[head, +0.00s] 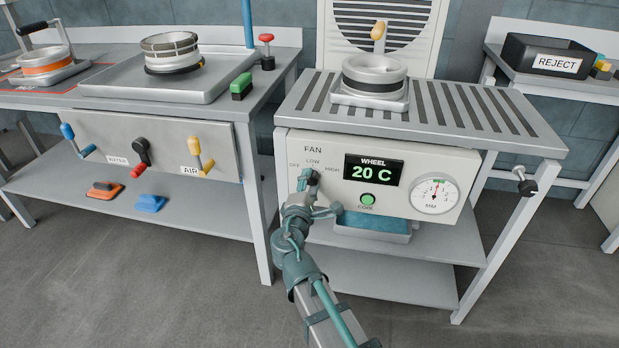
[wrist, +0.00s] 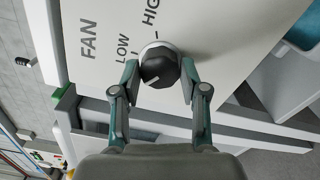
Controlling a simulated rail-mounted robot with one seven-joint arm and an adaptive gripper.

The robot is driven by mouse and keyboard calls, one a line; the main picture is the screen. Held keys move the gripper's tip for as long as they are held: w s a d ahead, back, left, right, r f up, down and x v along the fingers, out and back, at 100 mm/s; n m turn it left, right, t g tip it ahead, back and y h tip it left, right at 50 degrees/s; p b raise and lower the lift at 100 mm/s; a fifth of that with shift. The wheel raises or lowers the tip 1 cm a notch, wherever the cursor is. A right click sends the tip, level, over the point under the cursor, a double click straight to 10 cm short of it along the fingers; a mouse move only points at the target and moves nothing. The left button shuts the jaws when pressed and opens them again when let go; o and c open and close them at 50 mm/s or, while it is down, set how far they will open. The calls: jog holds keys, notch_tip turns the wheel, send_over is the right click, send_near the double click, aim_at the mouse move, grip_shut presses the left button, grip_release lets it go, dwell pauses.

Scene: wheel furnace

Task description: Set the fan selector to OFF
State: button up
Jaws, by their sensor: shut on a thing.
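The fan selector is a dark round knob (head: 315,176) on the left of the light control panel (head: 330,145), under the word FAN. OFF, LOW and HIGH are printed around it from left to right in the head view. In the wrist view the black knob (wrist: 160,64) sits between the two fingers of my gripper (wrist: 160,75), which is shut on its sides. The LOW and HIGH marks show there beside the knob; OFF is not visible. I cannot clearly tell which label the knob points to. My gripper (head: 311,186) partly covers the knob in the head view.
Right of the knob are a WHEEL display (head: 374,171) reading 20 C, a green COOL button (head: 368,200) and a round MM dial (head: 435,195). A slatted bench top (head: 460,110) overhangs the panel, and a blue tray (head: 375,226) is below it.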

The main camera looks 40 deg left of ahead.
jog(key=shift+n+p, duration=0.6)
jog(key=shift+n, duration=0.4)
jog(key=o, duration=1.1)
jog(key=shift+s, duration=0.1)
jog(key=v, duration=1.2)
